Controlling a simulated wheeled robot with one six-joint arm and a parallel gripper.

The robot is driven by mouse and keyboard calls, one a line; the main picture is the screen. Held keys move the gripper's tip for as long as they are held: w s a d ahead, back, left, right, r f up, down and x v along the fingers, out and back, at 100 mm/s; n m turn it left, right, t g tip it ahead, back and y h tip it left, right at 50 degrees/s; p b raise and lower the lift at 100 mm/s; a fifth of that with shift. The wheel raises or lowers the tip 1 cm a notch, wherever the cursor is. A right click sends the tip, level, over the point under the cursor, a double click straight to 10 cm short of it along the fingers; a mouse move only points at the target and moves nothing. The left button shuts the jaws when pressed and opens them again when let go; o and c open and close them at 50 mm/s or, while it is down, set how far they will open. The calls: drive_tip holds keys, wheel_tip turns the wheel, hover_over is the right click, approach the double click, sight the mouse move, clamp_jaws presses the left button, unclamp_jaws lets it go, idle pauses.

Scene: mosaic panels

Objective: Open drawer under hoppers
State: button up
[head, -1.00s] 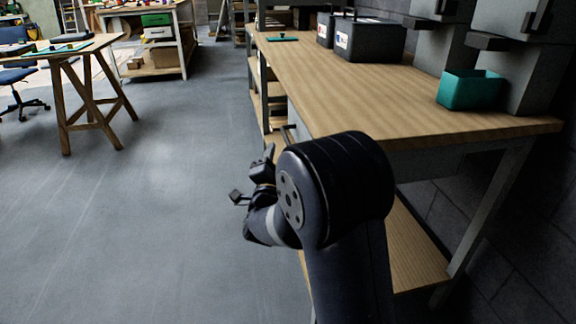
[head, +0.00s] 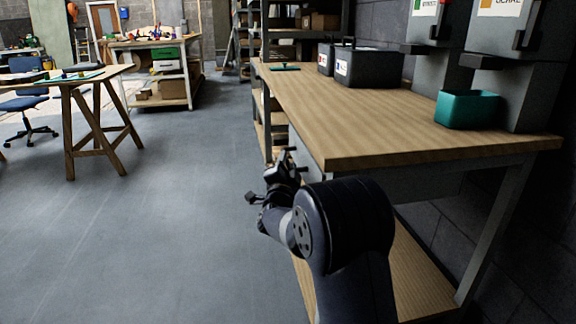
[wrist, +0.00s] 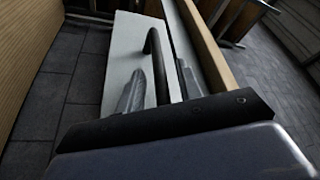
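The drawer is under the wooden bench; its pale grey front (wrist: 122,62) shows in the wrist view with a dark bar handle (wrist: 158,68). My gripper (wrist: 160,82) has one finger on each side of this handle, with gaps visible, so it looks open around it. In the head view, my gripper (head: 284,170) is at the left side of the bench, by the handle (head: 289,151). The drawer looks closed, though its front is mostly hidden there. Two grey hoppers (head: 438,62) (head: 520,72) stand on the bench at the right.
The wooden bench top (head: 390,130) overhangs close to my arm. A teal bin (head: 467,109) and a dark box (head: 368,68) stand on it. A lower shelf (head: 415,270) is beneath. The floor to the left is clear up to a trestle table (head: 70,80).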

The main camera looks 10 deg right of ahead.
drive_tip(key=shift+w+d+r, duration=0.1)
drive_tip(key=shift+w+d, duration=0.05)
drive_tip(key=shift+w, duration=0.25)
clamp_jaws()
idle(0.4)
